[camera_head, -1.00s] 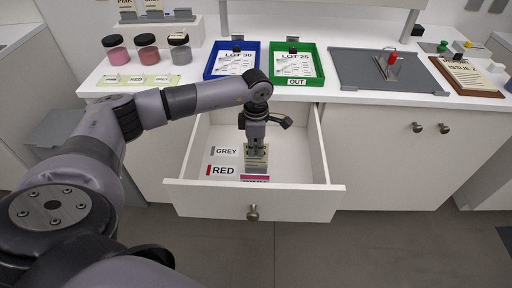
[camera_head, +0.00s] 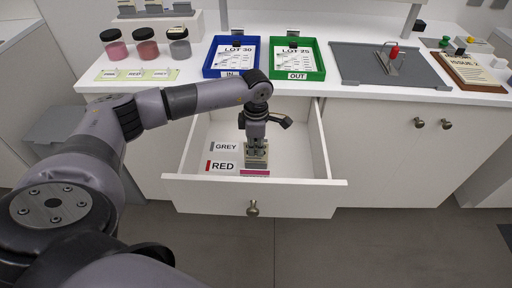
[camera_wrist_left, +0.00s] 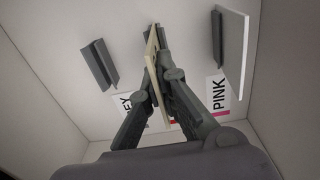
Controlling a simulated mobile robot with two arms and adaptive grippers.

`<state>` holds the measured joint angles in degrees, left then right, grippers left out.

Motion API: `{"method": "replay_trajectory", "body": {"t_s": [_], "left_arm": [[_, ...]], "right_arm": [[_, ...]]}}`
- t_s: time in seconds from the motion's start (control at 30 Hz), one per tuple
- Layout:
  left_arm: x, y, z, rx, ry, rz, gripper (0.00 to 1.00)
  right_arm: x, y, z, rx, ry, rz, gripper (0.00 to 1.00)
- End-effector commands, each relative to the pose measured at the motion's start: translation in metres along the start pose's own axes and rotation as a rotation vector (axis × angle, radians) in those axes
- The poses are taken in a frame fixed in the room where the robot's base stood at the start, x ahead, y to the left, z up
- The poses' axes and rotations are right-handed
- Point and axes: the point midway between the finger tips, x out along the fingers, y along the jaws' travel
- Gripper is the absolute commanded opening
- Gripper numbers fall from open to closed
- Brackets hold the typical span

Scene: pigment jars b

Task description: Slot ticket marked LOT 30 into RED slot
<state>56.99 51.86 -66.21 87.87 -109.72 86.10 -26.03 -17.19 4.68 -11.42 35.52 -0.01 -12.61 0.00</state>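My left gripper (camera_head: 256,154) points down into the open drawer (camera_head: 178,183). In the left wrist view its fingers (camera_wrist_left: 160,78) close on a thin cream ticket (camera_wrist_left: 152,55), seen nearly edge-on; no marking is readable on it. A grey holder, mostly hidden, lies behind the fingers, between the GREY and PINK places; I cannot tell whether the ticket is inside it. The RED label (camera_head: 221,166) shows left of the gripper in the head view and is hidden in the wrist view. My right gripper is not in view.
The drawer also has a GREY label (camera_head: 226,147), a grey holder (camera_wrist_left: 97,65), and a PINK label (camera_wrist_left: 219,96) near a white upright panel (camera_wrist_left: 232,48). Drawer walls stand close around. On the counter are a blue LOT 30 tray (camera_head: 209,70) and a green LOT 25 tray (camera_head: 321,71).

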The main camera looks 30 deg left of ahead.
Motion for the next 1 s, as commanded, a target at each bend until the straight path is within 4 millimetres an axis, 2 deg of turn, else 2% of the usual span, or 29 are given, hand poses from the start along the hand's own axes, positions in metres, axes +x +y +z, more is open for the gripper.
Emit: {"method": "replay_trajectory", "body": {"t_s": [0.4, 0.73, 1.0], "left_arm": [[0.000, 0.000, 0.000, 0.000, 0.000, 0.000, 0.28], [-0.002, 0.000, 0.000, 0.000, 0.000, 0.000, 0.28], [-0.022, 0.000, 0.000, 0.000, 0.000, 0.001, 0.28]], "right_arm": [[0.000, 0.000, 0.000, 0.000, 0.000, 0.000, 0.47], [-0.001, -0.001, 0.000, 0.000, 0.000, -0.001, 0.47], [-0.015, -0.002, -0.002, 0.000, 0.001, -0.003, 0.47]]}}
